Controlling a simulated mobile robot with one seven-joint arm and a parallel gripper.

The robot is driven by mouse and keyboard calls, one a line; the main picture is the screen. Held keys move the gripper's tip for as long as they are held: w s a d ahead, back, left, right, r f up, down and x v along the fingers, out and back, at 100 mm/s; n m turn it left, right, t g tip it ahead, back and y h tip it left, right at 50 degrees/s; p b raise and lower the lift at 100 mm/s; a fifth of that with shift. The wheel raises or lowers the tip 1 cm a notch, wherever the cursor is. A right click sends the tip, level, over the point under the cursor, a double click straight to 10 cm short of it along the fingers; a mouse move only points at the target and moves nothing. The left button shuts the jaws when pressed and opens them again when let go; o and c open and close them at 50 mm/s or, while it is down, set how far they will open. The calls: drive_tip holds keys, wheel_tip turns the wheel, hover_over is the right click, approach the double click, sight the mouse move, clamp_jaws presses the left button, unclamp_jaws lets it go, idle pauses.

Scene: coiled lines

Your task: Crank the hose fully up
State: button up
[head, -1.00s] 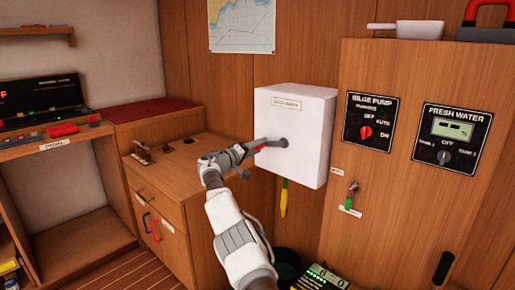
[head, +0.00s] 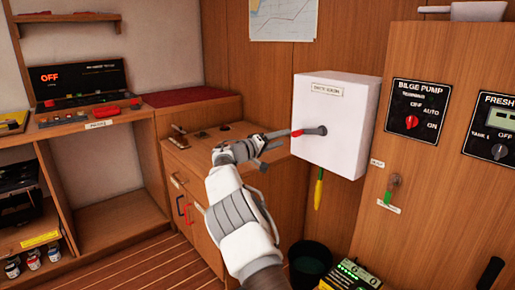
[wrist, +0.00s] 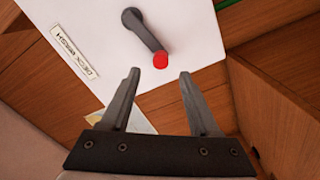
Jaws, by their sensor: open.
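A white box (head: 335,125) labelled "DECK WASH" in the wrist view is mounted on the wood wall. On its front is a dark grey crank (head: 314,131) with a red knob (head: 296,133) at its left end. My gripper (head: 277,140) is open and empty, just left of the red knob. In the wrist view the crank (wrist: 145,28) and knob (wrist: 160,61) lie just beyond the open fingertips (wrist: 160,76), apart from them.
A wood cabinet (head: 200,165) with coloured handles stands behind my arm. To the right is a panel with a bilge pump switch (head: 412,122) and a small green-handled valve (head: 390,190). A dark bucket (head: 309,262) and a green-lit device (head: 350,275) sit on the floor below.

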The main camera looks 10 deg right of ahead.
drive_tip(key=p+v, duration=0.1)
drive_tip(key=v, duration=0.9)
drive_tip(key=shift+d, duration=0.1)
